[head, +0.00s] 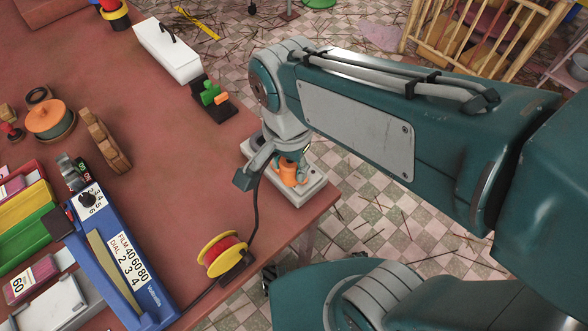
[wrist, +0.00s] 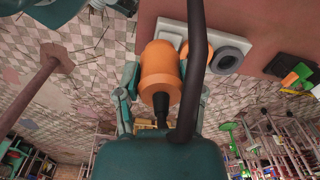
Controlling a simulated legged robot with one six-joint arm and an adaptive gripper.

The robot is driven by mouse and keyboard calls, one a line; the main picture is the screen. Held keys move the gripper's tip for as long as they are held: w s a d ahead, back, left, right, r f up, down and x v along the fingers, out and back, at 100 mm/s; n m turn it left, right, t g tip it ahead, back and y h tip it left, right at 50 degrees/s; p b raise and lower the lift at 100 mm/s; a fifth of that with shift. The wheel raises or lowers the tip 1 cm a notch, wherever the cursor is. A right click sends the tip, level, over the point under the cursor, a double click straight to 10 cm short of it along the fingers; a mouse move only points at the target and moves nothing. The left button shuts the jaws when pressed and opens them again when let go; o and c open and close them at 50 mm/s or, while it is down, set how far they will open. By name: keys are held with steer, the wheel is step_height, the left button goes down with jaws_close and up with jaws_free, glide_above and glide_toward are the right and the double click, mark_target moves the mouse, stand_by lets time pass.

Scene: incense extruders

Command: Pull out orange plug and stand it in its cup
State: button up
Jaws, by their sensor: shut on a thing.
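The orange plug (head: 289,174) is between the fingers of my gripper (head: 288,177), over a pale block (head: 312,190) at the table's right corner. In the wrist view the orange plug (wrist: 160,72) fills the space between the two fingers of my gripper (wrist: 160,80), which is shut on it. Its black cable end points toward the camera. Behind it the pale block (wrist: 176,30) carries a dark grey ring (wrist: 232,54) with an opening, beside the plug. I cannot tell whether the plug's far end is still in the block, or whether the ring is its cup.
A black cable (head: 254,215) runs from near my gripper to a yellow and red reel (head: 226,255). A black stand with green and orange pieces (head: 213,98) and a white box (head: 167,50) lie beyond. A blue film-dial device (head: 118,258) stands left.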

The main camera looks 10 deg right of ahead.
steer(key=w+a+f, duration=0.2)
steer(key=w, duration=0.7)
steer(key=w+a+f, duration=0.2)
steer(key=w+f, duration=0.1)
steer(key=w, duration=0.6)
steer(key=shift+w+f, duration=0.1)
steer(key=shift+f, duration=2.55)
steer(key=shift+d+f, duration=0.1)
steer(key=shift+f, duration=1.3)
steer(key=o, duration=1.2)
